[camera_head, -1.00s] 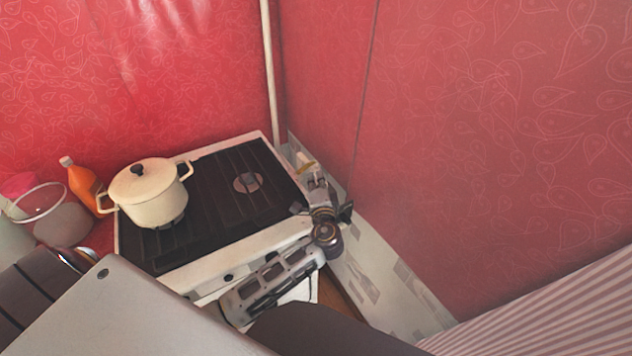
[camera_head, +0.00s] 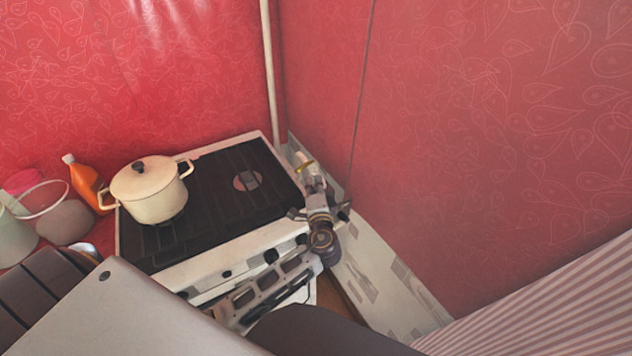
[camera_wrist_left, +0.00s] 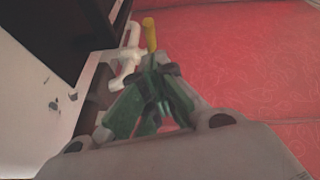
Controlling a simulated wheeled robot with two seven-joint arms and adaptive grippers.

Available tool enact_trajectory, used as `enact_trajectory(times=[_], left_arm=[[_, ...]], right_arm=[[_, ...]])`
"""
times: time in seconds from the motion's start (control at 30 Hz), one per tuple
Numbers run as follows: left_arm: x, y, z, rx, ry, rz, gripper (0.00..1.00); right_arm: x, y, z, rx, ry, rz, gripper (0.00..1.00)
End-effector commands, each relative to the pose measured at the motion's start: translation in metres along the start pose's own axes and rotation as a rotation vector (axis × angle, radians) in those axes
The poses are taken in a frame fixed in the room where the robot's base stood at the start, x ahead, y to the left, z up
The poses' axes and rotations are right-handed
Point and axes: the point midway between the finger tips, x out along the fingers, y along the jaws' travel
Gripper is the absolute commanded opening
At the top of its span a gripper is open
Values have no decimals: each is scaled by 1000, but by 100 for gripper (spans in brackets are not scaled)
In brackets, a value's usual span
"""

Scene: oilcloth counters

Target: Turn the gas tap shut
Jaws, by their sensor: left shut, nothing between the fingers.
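The gas tap shows as a small yellow handle (camera_head: 305,167) in the gap between the stove's right side and the red wall. In the left wrist view the yellow handle (camera_wrist_left: 150,34) stands beside a pale pipe (camera_wrist_left: 129,56), just beyond the fingertips. My left gripper (camera_head: 313,181) is shut and empty, reaching up along the stove's right edge close to the handle. In the left wrist view its closed fingers (camera_wrist_left: 156,66) point at the handle's lower end; I cannot tell whether they touch it. My right gripper is not in view.
The stove (camera_head: 215,197) has a dark top and a cream pot (camera_head: 150,192) on its left. An orange bottle (camera_head: 85,183) and a clear container (camera_head: 65,215) stand further left. The red wall (camera_head: 450,150) closes in on the right, leaving little room around the tap.

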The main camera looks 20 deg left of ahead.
Motion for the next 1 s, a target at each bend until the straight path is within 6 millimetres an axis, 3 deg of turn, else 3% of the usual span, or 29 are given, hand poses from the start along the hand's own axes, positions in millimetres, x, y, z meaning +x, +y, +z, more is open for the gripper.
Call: enact_trajectory(times=[0.6, 1.0], left_arm=[[-49, -5, 30, 1, 0, 0, 0], [-64, -8, 38, -1, 0, -1, 0]], right_arm=[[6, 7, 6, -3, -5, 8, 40], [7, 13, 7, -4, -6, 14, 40]])
